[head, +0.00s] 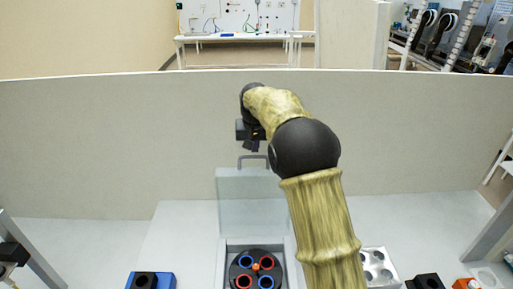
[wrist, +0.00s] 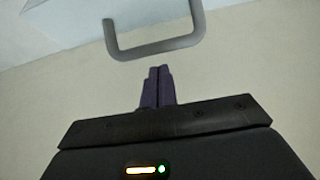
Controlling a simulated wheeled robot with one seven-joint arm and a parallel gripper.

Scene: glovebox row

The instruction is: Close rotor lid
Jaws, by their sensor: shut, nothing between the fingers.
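The rotor lid (head: 252,200) is a pale translucent panel standing raised behind the rotor well in the head view. A grey U-shaped handle (head: 253,157) sits on its top edge. The handle also shows large in the wrist view (wrist: 158,48). Below the lid is the black rotor (head: 256,270) with red and blue ringed holes. My gripper (head: 252,148) is near the handle in the head view. In the wrist view its purple fingers (wrist: 157,72) are together and empty, just short of the handle, with a gap visible between them.
A blue block with a black top (head: 150,281) stands left of the rotor. A silver block with round wells (head: 379,267) stands to its right, partly behind my arm. A black item (head: 427,281) is farther right. A grey wall (head: 100,150) closes the back.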

